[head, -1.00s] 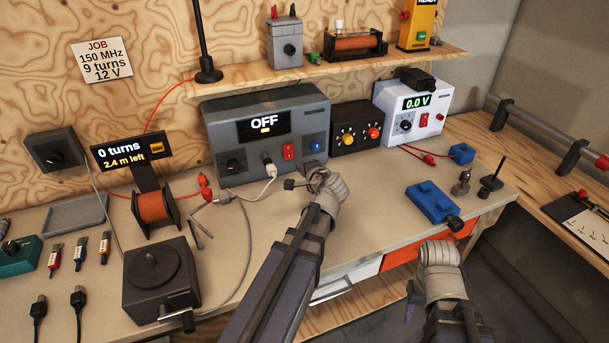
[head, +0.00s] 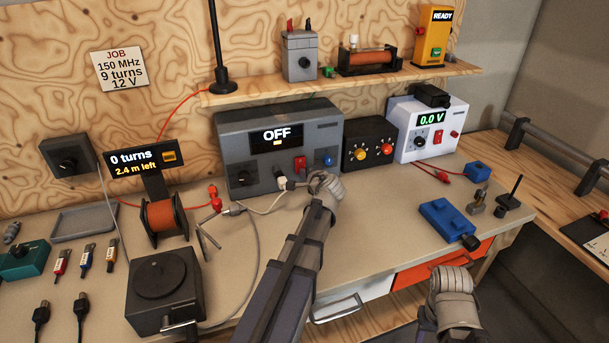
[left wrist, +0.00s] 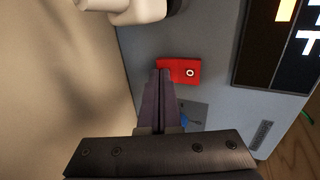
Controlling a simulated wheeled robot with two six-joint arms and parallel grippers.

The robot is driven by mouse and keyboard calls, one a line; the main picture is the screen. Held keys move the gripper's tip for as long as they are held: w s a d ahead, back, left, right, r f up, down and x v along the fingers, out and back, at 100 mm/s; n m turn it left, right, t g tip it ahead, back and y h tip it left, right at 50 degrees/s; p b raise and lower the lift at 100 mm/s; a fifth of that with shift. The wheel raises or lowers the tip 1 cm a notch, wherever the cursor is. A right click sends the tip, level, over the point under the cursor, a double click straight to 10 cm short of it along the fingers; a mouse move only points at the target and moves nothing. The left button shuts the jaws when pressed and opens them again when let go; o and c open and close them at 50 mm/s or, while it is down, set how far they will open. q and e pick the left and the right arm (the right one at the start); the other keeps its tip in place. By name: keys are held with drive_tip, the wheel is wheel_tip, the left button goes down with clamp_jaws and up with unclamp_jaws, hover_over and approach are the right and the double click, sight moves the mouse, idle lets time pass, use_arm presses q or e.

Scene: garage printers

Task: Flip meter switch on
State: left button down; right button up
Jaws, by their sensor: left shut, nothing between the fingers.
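The meter (head: 230,140) is a grey box on the bench, its display reading OFF. Its red switch (head: 300,163) is on the lower front panel, left of a blue knob (head: 327,159). The red switch also shows in the left wrist view (left wrist: 184,70), with a white ring mark on its right part. My left gripper (left wrist: 161,76) is shut and empty, its tips at the left part of the switch; whether they touch it I cannot tell. In the head view my left gripper (head: 322,180) points at the panel, its fingertips mostly hidden. My right gripper (head: 455,283) is at the bench's front edge, its fingers hidden.
A white plug and cable (head: 281,182) stick out of the panel left of the switch. A wire spool (head: 165,216) stands left. A shelf (head: 350,85) runs above.

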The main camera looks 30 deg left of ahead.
use_arm(q)
drive_tip(key=shift+w+a+f, duration=0.25)
drive_tip(key=shift+s+d+r, duration=0.1)
drive_tip(key=shift+r, duration=0.1)
drive_tip(key=shift+r+p, duration=0.75)
drive_tip(key=shift+r, duration=0.1)
